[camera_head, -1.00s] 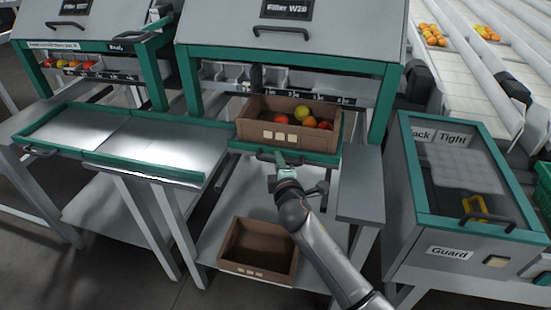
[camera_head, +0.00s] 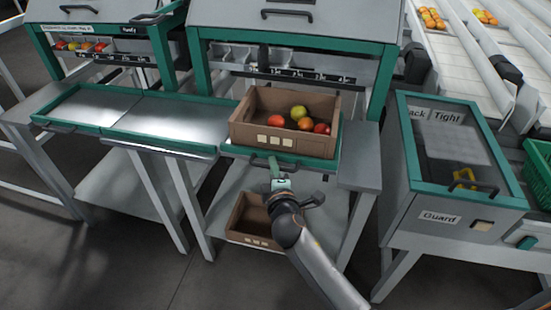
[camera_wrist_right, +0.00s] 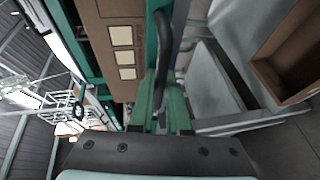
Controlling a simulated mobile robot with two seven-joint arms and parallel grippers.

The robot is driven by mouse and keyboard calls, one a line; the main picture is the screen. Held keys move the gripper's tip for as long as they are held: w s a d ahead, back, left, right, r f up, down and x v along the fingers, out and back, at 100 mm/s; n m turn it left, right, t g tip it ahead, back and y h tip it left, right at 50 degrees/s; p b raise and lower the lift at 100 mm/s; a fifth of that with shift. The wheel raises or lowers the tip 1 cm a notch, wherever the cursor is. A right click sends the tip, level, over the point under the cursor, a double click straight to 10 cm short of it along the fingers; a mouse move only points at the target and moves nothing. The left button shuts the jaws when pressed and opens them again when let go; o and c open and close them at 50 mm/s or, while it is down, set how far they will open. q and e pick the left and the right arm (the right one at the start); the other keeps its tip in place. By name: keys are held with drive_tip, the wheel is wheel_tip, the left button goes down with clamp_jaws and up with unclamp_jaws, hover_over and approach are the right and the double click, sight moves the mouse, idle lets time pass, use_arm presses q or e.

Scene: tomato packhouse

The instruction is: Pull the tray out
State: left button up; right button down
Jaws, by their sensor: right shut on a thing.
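The tray (camera_head: 318,161) has a green front edge and sticks out from under the filler machine. A cardboard carton (camera_head: 252,140) with several red, orange and yellow tomatoes (camera_head: 300,114) stands upright on it. My right gripper (camera_head: 275,172) is at the tray's front edge, shut on its dark handle. The handle (camera_wrist_right: 163,65) rises between the fingers in the right wrist view, close along the tray's green edge (camera_wrist_right: 151,30). The gripper hides part of the handle. My left gripper is not in view.
An empty carton (camera_head: 250,238) sits on the shelf below the tray. To the left, a flat metal table (camera_head: 165,118) with green edges is clear. To the right stands a cabinet (camera_head: 440,217) marked Guard. Dark floor is open in front.

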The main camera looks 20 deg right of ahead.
drive_tip(key=shift+s+a, duration=0.3)
drive_tip(key=shift+s, duration=0.1)
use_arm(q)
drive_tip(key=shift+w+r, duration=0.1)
use_arm(e)
drive_tip(key=c, duration=1.2)
unclamp_jaws()
drive_tip(key=shift+o, duration=0.2)
